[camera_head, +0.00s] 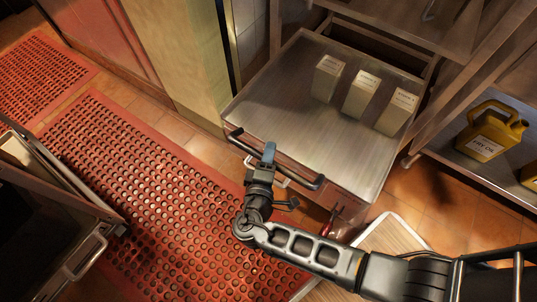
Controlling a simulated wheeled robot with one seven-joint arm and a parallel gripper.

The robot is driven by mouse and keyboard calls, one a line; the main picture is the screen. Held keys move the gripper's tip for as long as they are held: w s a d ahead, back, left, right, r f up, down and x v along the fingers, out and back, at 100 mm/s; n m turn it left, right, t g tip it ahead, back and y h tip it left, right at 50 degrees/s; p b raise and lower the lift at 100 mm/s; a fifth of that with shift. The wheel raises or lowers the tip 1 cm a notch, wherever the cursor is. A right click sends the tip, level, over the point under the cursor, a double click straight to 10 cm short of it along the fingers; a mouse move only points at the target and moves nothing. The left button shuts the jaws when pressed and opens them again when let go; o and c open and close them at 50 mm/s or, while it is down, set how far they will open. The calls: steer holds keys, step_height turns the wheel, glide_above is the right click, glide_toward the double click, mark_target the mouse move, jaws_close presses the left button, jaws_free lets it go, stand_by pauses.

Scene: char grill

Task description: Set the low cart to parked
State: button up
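The low cart (270,105) has a flat steel top and stands in the upper middle of the head view, tilted in the picture. Its dark push handle (300,179) runs along the near edge. My gripper (268,153) is at the handle, near the middle of the bar. Its blue-grey fingertip part overlaps the bar in the picture. I cannot tell whether the fingers are closed around the bar or only beside it. The cart's wheels and any marked parking place are not clearly visible.
Three pale cartons (361,93) stand on the cart's far right part. Steel shelving (440,100) with a yellow oil jug (490,132) is on the right. A pale wall post (180,60) is left of the cart. Red perforated mats (140,180) cover the floor at left.

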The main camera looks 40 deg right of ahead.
jaws_close()
stand_by(0.4)
